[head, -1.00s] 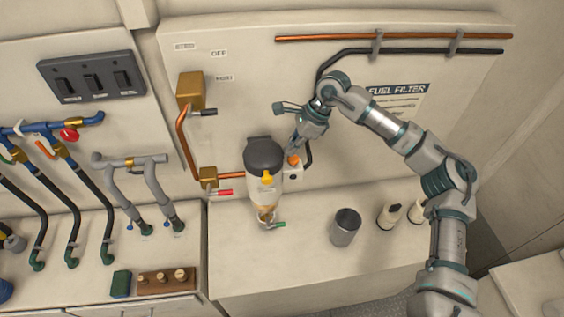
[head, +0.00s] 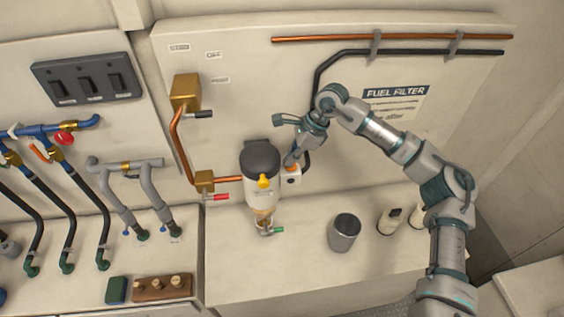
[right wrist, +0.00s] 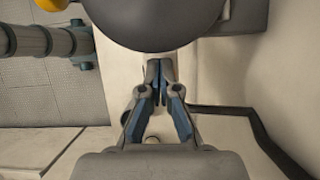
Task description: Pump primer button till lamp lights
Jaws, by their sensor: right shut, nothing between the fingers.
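The fuel filter (head: 262,190) has a dark grey cap, a yellow knob and a pale body, and stands against the panel. Its dark cap (right wrist: 158,25) fills the top of the right wrist view. A small white box (head: 291,180) sits at the filter's right with a dark round spot, perhaps the lamp, showing no light. Only a sliver of the orange primer button shows on top of the box. My right gripper (head: 290,162) is shut and empty, its fingertips down at the button; contact is hard to tell. The closed fingers (right wrist: 160,70) point toward the box. My left gripper is out of view.
A grey metal cup (head: 344,232) and two pale cylinders stand on the counter to the right. A copper pipe (head: 182,150) and a red-handled valve (head: 216,197) lie left of the filter. Bare counter (head: 270,275) lies in front.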

